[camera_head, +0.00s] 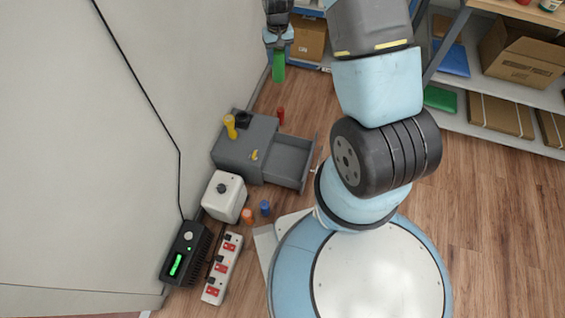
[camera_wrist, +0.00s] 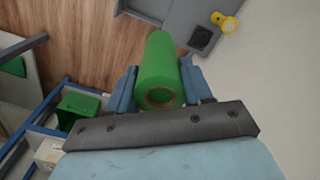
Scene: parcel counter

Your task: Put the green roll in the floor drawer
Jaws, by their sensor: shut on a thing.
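The green roll (camera_head: 279,66) hangs below my gripper (camera_head: 278,44) in the head view, well above the floor. In the wrist view my gripper (camera_wrist: 160,92) is shut on the green roll (camera_wrist: 158,68), with a finger on each side and the roll's open end towards the camera. The floor drawer (camera_head: 290,160) is pulled out to the right of a grey cabinet (camera_head: 240,149) and looks empty. My gripper is beyond the drawer in the head view, towards the shelves. In the wrist view part of the grey cabinet (camera_wrist: 172,12) shows at the top.
A yellow object (camera_head: 230,126) stands on the cabinet. A red roll (camera_head: 281,116) is behind it. A white box (camera_head: 224,196), an orange roll (camera_head: 247,215), a blue roll (camera_head: 265,208) and a power strip (camera_head: 222,268) lie nearer. Shelves (camera_head: 500,140) stand right; wall (camera_head: 100,150) left.

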